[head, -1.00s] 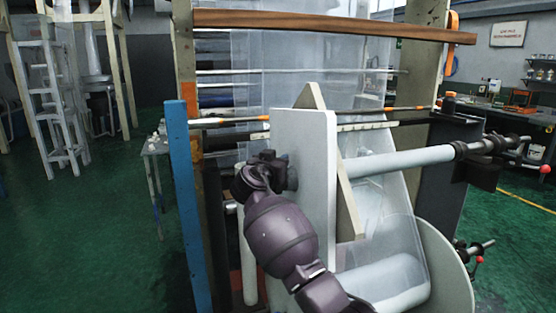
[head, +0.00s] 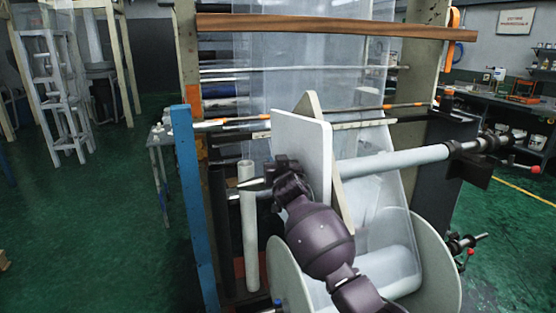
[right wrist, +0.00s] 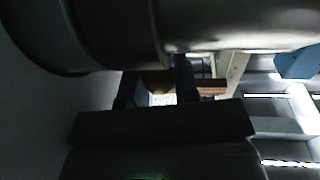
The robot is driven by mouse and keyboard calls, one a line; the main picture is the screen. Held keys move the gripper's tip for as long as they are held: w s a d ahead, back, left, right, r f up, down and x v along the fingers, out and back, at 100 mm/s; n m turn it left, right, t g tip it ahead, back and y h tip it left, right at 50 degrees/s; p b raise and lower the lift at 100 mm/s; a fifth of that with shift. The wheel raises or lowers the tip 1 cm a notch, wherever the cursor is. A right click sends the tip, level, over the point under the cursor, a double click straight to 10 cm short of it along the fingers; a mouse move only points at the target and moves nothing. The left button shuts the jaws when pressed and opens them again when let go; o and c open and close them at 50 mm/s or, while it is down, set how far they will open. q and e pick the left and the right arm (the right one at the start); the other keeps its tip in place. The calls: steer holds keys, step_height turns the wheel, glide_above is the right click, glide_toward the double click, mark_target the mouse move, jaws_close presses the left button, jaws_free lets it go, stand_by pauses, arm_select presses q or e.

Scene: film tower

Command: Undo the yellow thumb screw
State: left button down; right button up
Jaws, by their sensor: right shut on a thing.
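My right gripper (head: 285,169) is at the left face of a white upright panel (head: 302,135) in the head view, with my dark arm below it. In the right wrist view its two dark fingers (right wrist: 157,88) stand either side of a small rounded brownish-yellow thing, the thumb screw (right wrist: 158,80), and are shut on it. It is in deep shade, and its thread and seat are hidden. In the head view the screw is hidden by the gripper. My left gripper is not in view.
A beige triangular plate (head: 343,205) stands behind the panel. A pale roller (head: 395,160) runs right from it. A film roll (head: 390,265) lies below, beside a pale disc (head: 440,270). A blue post (head: 190,200) and a pale tube (head: 249,235) stand left. Green floor is open farther left.

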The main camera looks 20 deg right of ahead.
stand_by(0.4)
steer(key=o, duration=0.9)
steer(key=shift+s+a, duration=0.2)
steer(key=shift+s, duration=1.6)
steer(key=shift+s+a, duration=0.15)
steer(key=shift+s, duration=1.65)
steer(key=shift+s+a, duration=0.2)
steer(key=shift+s, duration=1.6)
